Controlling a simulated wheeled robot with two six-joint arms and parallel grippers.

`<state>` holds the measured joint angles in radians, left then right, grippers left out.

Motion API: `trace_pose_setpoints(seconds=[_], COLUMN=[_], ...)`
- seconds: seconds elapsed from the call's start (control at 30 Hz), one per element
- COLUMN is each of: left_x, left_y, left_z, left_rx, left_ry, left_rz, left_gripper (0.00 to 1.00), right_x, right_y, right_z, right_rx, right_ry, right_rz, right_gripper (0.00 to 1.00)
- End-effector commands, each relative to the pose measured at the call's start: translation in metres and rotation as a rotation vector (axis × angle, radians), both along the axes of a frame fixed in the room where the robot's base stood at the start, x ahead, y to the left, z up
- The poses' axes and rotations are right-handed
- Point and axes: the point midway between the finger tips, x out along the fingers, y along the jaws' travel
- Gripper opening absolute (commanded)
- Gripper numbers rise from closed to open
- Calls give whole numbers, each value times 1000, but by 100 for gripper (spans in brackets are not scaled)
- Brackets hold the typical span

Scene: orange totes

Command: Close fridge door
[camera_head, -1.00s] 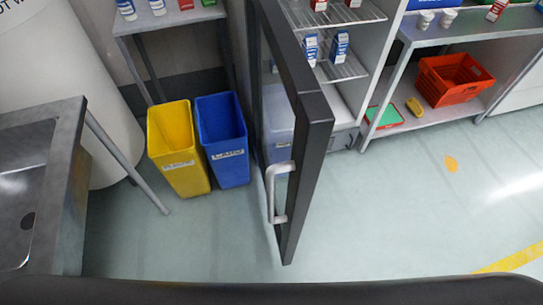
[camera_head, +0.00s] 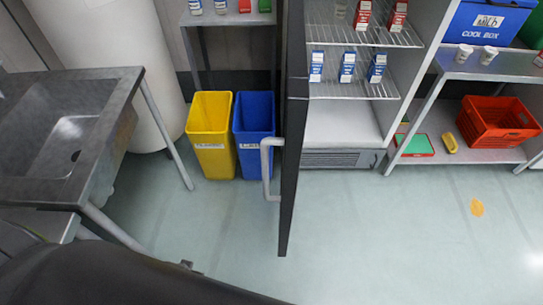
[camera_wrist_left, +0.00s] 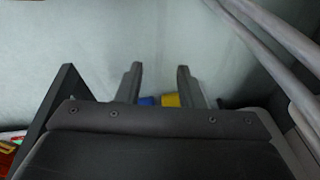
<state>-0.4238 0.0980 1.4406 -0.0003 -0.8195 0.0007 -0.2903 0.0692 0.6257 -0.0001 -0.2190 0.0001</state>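The fridge door (camera_head: 293,140) stands wide open, seen almost edge-on in the head view. Its dark frame points towards me, and its pale handle (camera_head: 268,168) is on the left side. The open fridge (camera_head: 340,125) is to the right, with cartons on wire shelves. In the left wrist view, my left gripper (camera_wrist_left: 157,80) has its two fingers apart with nothing between them. A dark frame, likely the door (camera_wrist_left: 62,95), is left of the fingers, apart from them. The left gripper's fingers do not show in the head view. My right gripper is in no view.
A yellow bin (camera_head: 210,135) and a blue bin (camera_head: 254,135) stand left of the door. A metal sink table (camera_head: 100,85) is at the left. A shelf unit (camera_head: 480,68) with a red crate (camera_head: 497,122) is at the right.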

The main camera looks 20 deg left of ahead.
Motion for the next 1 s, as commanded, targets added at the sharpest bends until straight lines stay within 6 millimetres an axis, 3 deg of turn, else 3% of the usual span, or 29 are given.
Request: trace_pose_setpoints(seconds=[0.03, 0.47, 0.6, 0.8, 1.0], left_x=[10, 66, 110, 162, 204], left_y=[1, 16, 38, 52, 48], left_z=[25, 210, 286, 341, 386], left_rx=[5, 88, 163, 182, 117], left_ry=[-17, -235, -516, -858, -1170], left_rz=[0, 33, 68, 47, -72], left_gripper=[34, 34, 34, 34, 34], right_x=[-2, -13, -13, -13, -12], right_y=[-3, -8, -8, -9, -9], right_z=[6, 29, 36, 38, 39], right_rx=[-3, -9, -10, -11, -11], right_ry=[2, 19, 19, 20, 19], right_rz=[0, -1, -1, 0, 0], right_gripper=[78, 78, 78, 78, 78])
